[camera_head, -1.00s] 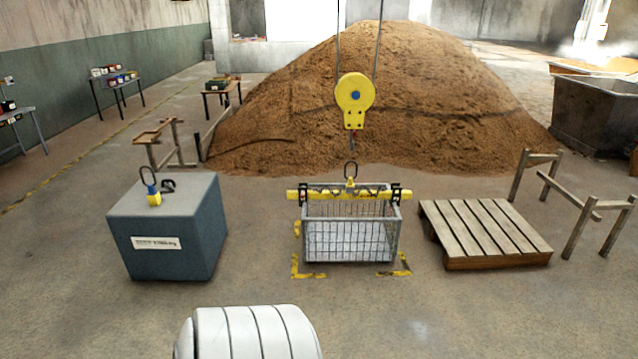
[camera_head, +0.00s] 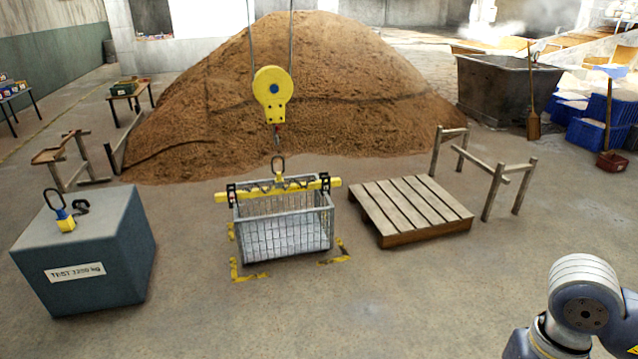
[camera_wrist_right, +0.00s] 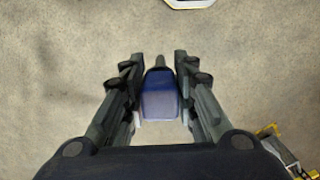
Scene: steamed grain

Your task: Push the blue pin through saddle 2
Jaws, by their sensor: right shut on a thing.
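A blue piece with a dark narrow tip, which looks like the blue pin (camera_wrist_right: 160,98), is held between the fingers of my right gripper (camera_wrist_right: 159,66). The gripper is shut on it, with bare floor below. A yellow beam (camera_head: 291,187) lies across the top of a wire cage (camera_head: 285,228), with dark brackets at its left end (camera_head: 232,194) and right end (camera_head: 327,186). These may be the saddles; I cannot tell which is saddle 2. My right gripper is outside the head view, and my left gripper is in neither view.
A yellow crane hook block (camera_head: 272,92) hangs above the beam's ring. A grey test weight (camera_head: 88,255) stands left of the cage, a wooden pallet (camera_head: 410,210) right of it. A grain heap (camera_head: 340,100) rises behind. The floor in front is clear.

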